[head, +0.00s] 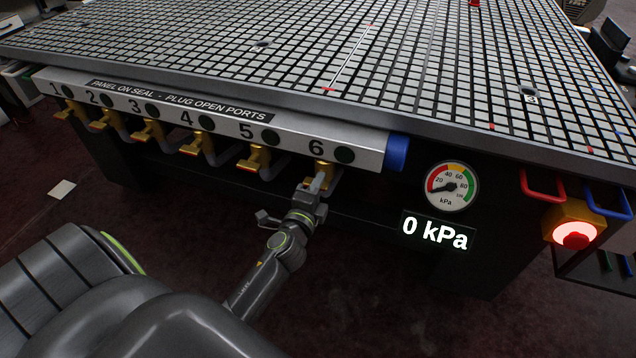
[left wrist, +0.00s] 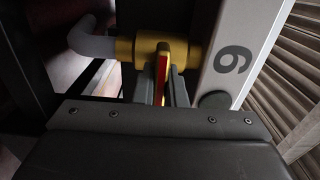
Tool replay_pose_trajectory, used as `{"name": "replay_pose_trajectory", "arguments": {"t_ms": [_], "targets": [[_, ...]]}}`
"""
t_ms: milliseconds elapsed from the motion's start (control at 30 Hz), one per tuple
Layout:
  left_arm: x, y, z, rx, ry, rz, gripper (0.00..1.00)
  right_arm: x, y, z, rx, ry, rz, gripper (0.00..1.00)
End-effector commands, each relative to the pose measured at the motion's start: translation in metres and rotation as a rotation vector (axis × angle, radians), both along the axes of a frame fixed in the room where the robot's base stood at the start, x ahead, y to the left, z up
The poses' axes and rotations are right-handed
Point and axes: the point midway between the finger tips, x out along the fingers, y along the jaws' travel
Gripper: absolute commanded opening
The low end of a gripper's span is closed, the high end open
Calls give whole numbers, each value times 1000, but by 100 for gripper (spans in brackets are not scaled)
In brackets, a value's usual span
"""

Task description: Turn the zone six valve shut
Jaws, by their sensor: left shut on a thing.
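The zone six valve (head: 324,172) is a brass valve under the number 6 on the white manifold (head: 222,133) along the table's front edge. In the left wrist view its yellow body (left wrist: 140,48) joins a grey hose at left. Its handle (left wrist: 162,72), yellow with a red face, points toward my gripper, across the body. My left gripper (head: 316,187) is at this valve. In the left wrist view the gripper's fingers (left wrist: 165,88) are closed around the handle. The fingers hide part of the handle. My right gripper is not in view.
Several similar valves (head: 258,160) line the manifold to the left. A blue end cap (head: 397,152) closes its right end. The gauge (head: 451,187) needle is low and the display (head: 436,233) reads 0 kPa. A lit red button (head: 575,236) sits at right. The grid tabletop (head: 300,62) overhangs above.

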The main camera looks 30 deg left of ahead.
Motion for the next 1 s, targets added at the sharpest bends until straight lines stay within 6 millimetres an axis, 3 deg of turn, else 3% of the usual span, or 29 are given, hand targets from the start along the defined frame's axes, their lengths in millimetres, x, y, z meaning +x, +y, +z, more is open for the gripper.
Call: {"name": "replay_pose_trajectory", "arguments": {"t_ms": [533, 567, 700, 1000], "targets": [[0, 0, -1, 24, 7, -1, 0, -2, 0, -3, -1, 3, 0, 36], [0, 0, -1, 24, 7, -1, 14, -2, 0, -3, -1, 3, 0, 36], [0, 0, -1, 23, 7, 0, 32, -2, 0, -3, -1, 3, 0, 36], [-1, 0, -1, 22, 6, 0, 33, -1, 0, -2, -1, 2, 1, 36]]}}
